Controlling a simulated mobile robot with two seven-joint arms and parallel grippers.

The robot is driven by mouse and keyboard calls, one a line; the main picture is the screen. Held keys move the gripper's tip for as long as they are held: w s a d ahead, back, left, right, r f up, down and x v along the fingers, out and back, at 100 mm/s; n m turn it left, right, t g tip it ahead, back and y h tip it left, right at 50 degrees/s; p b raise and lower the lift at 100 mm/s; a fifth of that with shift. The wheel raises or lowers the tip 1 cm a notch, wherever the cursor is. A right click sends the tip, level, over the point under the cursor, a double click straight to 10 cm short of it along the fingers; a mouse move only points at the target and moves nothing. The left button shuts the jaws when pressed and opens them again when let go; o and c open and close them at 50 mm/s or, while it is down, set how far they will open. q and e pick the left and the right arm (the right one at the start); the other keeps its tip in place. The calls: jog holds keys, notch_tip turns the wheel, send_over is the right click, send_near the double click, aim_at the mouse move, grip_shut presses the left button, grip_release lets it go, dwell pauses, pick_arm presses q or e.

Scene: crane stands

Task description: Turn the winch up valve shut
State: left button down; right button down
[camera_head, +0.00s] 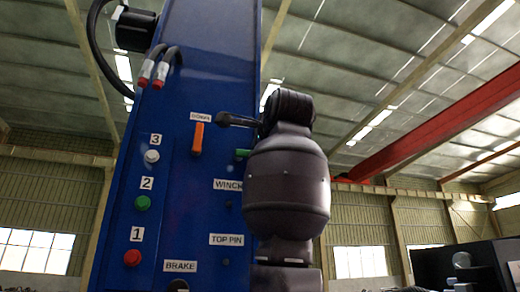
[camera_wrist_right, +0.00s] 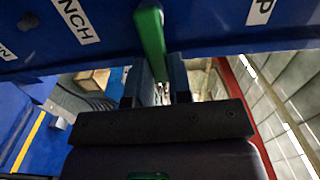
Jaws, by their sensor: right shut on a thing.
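The winch up valve has a green handle (camera_head: 243,153) that pokes out sideways from behind my right arm in the head view. In the right wrist view the green handle (camera_wrist_right: 151,38) runs down from the blue panel, its lower end between the fingers of my right gripper (camera_wrist_right: 157,82), which is shut on it. A label ending in P (camera_wrist_right: 262,10) sits beside it. In the head view my right arm hides most of the handle and the gripper's fingers. My left gripper is in neither view.
The blue crane column (camera_head: 212,70) fills the middle. An orange lever (camera_head: 198,138) stands upright under the DOWN label. Green (camera_head: 143,203), red (camera_head: 132,258) and white (camera_head: 152,156) knobs are at left. Hoses (camera_head: 162,66) hang above. A dark box (camera_head: 468,265) stands at right.

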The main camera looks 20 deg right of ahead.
jog(key=shift+f, duration=0.1)
dwell(0.5)
jog(key=c, duration=1)
grip_release()
jog(key=shift+c, duration=0.2)
jog(key=s+b, duration=0.2)
jog(key=s, duration=0.8)
jog(key=shift+s, duration=0.4)
